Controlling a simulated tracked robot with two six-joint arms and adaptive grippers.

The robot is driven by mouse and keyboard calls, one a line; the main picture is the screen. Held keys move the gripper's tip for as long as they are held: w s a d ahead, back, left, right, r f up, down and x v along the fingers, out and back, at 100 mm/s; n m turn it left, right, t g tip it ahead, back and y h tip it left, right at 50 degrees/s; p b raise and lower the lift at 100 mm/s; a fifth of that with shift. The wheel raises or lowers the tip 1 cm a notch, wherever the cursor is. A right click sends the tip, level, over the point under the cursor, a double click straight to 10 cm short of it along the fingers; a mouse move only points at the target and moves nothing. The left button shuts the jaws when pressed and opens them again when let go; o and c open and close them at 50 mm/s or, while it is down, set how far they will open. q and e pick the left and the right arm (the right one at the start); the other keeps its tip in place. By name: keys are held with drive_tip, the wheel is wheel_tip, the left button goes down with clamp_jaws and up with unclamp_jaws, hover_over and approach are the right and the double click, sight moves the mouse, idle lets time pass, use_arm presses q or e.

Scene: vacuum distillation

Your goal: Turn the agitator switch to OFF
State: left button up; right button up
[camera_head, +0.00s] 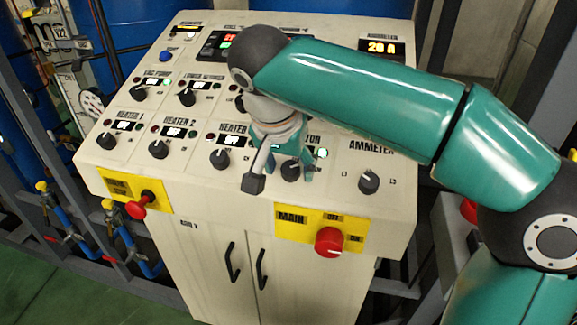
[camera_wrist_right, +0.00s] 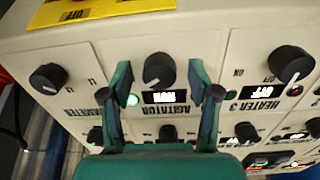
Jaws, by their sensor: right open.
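The agitator switch is a dark knob (camera_wrist_right: 158,70) on the white sloping panel, under the AGITATOR label (camera_wrist_right: 163,112). A lit display (camera_wrist_right: 165,97) and a glowing green lamp (camera_wrist_right: 132,100) sit beside the label. In the head view the knob (camera_head: 290,171) is partly hidden by my right gripper (camera_head: 282,163). In the right wrist view the teal fingers of this gripper (camera_wrist_right: 159,82) are spread, one on each side of the knob. A gap shows between the knob and each finger, and the gripper holds nothing. My left gripper is not in view.
The ammeter knob (camera_head: 369,181) is to the right of the agitator knob, and the heater 3 knob (camera_head: 220,158) is to its left. A red main switch (camera_head: 328,241) on a yellow plate and a red button (camera_head: 137,209) are on the front face.

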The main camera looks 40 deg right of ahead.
drive_tip(key=c, duration=1.2)
drive_tip(key=shift+o, duration=0.2)
drive_tip(key=shift+n, duration=0.3)
drive_tip(key=n+p, duration=0.1)
drive_tip(key=n, duration=0.4)
drive_tip(key=shift+p, duration=0.35)
drive_tip(key=n+p, duration=0.1)
drive_tip(key=n, duration=0.5)
drive_tip(key=shift+p, duration=0.3)
drive_tip(key=shift+n, duration=0.3)
drive_tip(key=o, duration=1.2)
drive_tip(key=shift+c, duration=0.2)
